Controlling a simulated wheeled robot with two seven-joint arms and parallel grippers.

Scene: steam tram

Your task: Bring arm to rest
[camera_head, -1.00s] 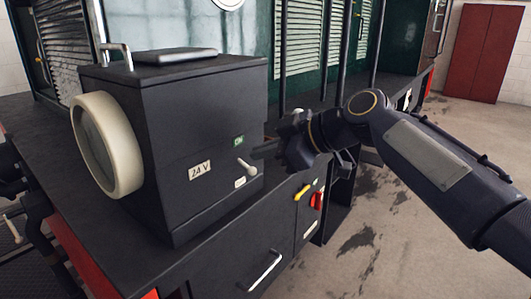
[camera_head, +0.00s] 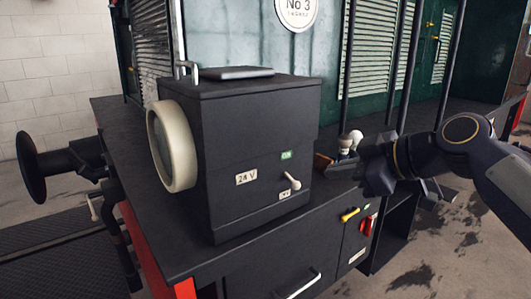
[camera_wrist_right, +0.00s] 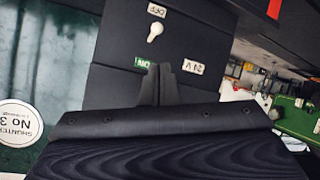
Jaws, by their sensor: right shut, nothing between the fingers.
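My right gripper (camera_head: 372,172) is at the right of the black lamp box (camera_head: 255,150), apart from it and holding nothing. In the wrist view its dark fingers (camera_wrist_right: 158,85) are together, in front of the box face. The box has a white lever switch (camera_head: 292,181) between a green ON label (camera_head: 286,155) and a white label below it. The lever also shows in the wrist view (camera_wrist_right: 154,32), where the picture is upside down. My right arm (camera_head: 465,145) reaches in from the right edge. My left gripper is out of view.
The box has a round cream-rimmed lamp (camera_head: 165,146) and stands on the dark deck (camera_head: 145,160). A small item with a pale knob (camera_head: 350,142) stands on the deck near the gripper. A yellow handle (camera_head: 349,214) and red handle (camera_head: 367,225) are below. Upright posts stand behind.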

